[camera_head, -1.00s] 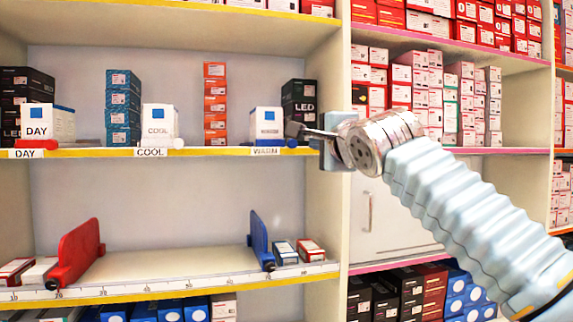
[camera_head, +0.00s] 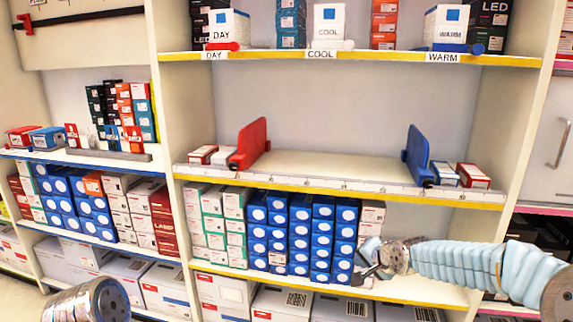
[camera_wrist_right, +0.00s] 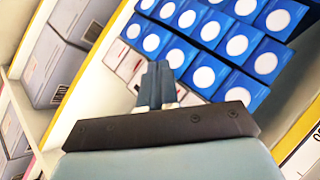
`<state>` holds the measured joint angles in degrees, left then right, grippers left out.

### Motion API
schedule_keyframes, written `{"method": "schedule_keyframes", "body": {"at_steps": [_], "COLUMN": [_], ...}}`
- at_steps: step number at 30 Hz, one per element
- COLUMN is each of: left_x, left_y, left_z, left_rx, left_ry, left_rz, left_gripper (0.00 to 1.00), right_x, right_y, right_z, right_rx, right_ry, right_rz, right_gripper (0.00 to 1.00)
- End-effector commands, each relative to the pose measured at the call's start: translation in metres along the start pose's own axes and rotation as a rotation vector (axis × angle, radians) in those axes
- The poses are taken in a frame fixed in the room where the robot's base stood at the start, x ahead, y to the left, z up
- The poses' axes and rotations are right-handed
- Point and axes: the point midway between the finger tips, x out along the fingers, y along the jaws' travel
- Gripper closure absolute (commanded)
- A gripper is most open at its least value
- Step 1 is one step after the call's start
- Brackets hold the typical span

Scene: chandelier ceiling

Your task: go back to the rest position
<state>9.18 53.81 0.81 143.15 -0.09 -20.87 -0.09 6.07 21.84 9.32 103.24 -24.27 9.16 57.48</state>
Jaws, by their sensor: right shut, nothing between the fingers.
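My right gripper (camera_head: 366,270) hangs low in the head view, in front of the lower shelf with the blue boxes. Its arm comes in from the right. In the right wrist view its two fingers (camera_wrist_right: 156,82) are together with nothing between them, and blue boxes with white circles (camera_wrist_right: 208,30) show beyond. It looks empty; I cannot tell whether it touches the shelf. A grey round link of my left arm (camera_head: 88,302) shows at the lower left, but the left gripper is out of view.
The middle shelf (camera_head: 335,166) is bare between a red divider (camera_head: 250,146) and a blue divider (camera_head: 418,156). DAY, COOL and WARM boxes (camera_head: 328,22) stand above. Blue boxes (camera_head: 300,225) fill part of the lower shelf; large cartons (camera_head: 285,302) sit below it.

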Motion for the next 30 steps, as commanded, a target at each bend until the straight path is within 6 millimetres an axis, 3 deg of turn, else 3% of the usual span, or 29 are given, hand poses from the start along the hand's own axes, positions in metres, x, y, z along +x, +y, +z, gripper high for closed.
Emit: {"method": "schedule_keyframes", "body": {"at_steps": [1, 3, 7, 11, 15, 18, 21, 30], "left_x": [0.0, 0.0, 0.0, -0.001, -0.001, -0.001, -0.001, -0.001], "left_y": [0.0, 0.0, 0.0, 0.0, 0.001, 0.001, 0.001, 0.001], "left_z": [0.0, 0.0, 0.0, 0.0, 0.0, 0.0, 0.0, 0.0], "left_rx": [0.0, 0.0, 0.0, 0.0, 0.0, 0.0, 0.0, 0.0], "left_ry": [0.0, 0.0, 0.0, 0.0, 0.0, 0.0, 0.0, 0.0], "left_rz": [0.0, 0.0, 0.0, 0.0, 0.0, 0.0, 0.0, 0.0], "left_gripper": [1.0, 1.0, 1.0, 1.0, 1.0, 1.0, 1.0, 1.0], "right_x": [0.022, 0.045, 0.068, 0.065, 0.038, 0.018, 0.004, -0.001], "right_y": [0.027, 0.064, 0.136, 0.208, 0.269, 0.296, 0.311, 0.315], "right_z": [0.032, 0.077, 0.163, 0.25, 0.325, 0.358, 0.375, 0.381], "right_rx": [-0.03, -0.078, -0.164, -0.25, -0.335, -0.38, -0.409, -0.42], "right_ry": [-0.063, -0.144, -0.291, -0.439, -0.575, -0.645, -0.684, -0.697], "right_rz": [0.031, 0.065, 0.124, 0.183, 0.237, 0.263, 0.277, 0.282], "right_gripper": [1.0, 1.0, 1.0, 1.0, 1.0, 1.0, 1.0, 1.0]}}
